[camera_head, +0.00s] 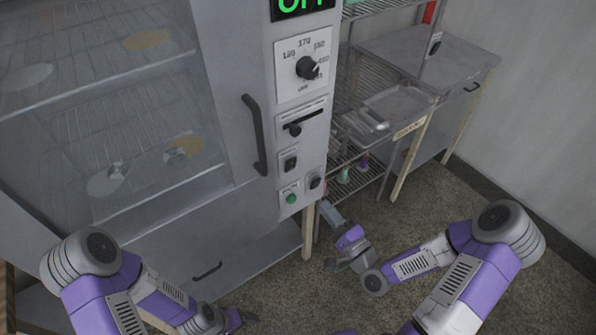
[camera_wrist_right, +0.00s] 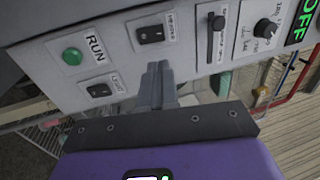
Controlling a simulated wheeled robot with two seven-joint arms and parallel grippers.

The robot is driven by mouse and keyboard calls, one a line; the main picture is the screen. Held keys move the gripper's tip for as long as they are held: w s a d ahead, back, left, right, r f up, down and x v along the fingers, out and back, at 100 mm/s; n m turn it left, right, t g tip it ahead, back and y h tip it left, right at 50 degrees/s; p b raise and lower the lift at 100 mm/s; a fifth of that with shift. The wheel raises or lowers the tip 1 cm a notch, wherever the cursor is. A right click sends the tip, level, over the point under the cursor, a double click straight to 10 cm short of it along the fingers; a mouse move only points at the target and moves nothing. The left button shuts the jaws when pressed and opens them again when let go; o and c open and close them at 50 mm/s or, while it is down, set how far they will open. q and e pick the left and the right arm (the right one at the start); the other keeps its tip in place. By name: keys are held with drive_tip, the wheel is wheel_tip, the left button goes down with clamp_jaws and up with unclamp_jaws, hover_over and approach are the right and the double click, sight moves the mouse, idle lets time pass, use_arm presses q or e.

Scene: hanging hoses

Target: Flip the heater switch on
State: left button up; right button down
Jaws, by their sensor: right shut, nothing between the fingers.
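The heater switch (camera_head: 290,162) is a black rocker on a white plate on the oven's control panel. It also shows in the right wrist view (camera_wrist_right: 150,34), under a label that reads HEATER. Which way it is tipped is too small to tell. My right gripper (camera_head: 326,211) is shut and empty, low beside the panel's lower right edge in the head view. In the right wrist view its fingertips (camera_wrist_right: 157,68) point at the panel just below the heater switch, apart from it as far as I can tell. My left gripper (camera_head: 244,316) is low, its jaws unclear.
The green RUN button (camera_head: 291,198) and a second black rocker (camera_head: 314,181) sit below the heater switch. A slider (camera_head: 302,123) and a dial (camera_head: 307,68) are above. A green display (camera_head: 302,5) reads OFF. The oven door handle (camera_head: 254,135) stands out at left; a rack (camera_head: 357,182) is at right.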

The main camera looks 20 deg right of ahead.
sight(292, 163)
drive_tip(key=shift+w, duration=0.15)
drive_tip(key=b+x, duration=0.1)
drive_tip(key=x, duration=1.2)
drive_tip(key=shift+w+a+b, duration=0.15)
drive_tip(key=shift+w+b, duration=0.2)
drive_tip(key=shift+w, duration=0.05)
use_arm(q)
drive_tip(key=shift+f, duration=0.85)
